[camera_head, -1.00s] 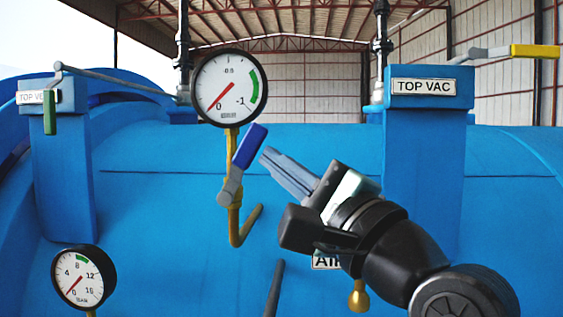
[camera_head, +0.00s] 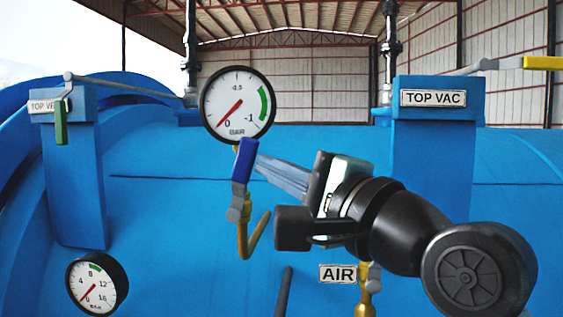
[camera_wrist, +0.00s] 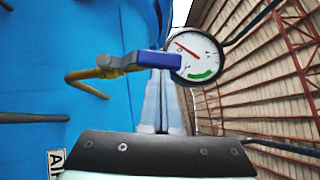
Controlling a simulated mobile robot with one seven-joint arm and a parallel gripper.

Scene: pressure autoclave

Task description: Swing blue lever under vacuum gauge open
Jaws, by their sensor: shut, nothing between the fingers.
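The blue lever (camera_head: 243,163) stands nearly upright just below the vacuum gauge (camera_head: 238,105), on a grey valve handle over a yellow pipe (camera_head: 244,240). In the wrist view the lever (camera_wrist: 158,60) lies across the tips of my fingers, with the gauge (camera_wrist: 194,56) to its right. My gripper (camera_head: 257,166) is shut and empty, its fingertips at the right side of the lever, touching or very near it; I cannot tell which. In the wrist view the fingers (camera_wrist: 161,85) run up to the lever and the lever hides their tips.
A TOP VAC post (camera_head: 432,150) with a yellow-handled lever (camera_head: 541,62) stands at right. A green-handled lever (camera_head: 61,122) is on the left post. A pressure gauge (camera_head: 97,284) sits lower left. A dark rod (camera_head: 283,292) and an AIR label (camera_head: 338,274) are below my gripper.

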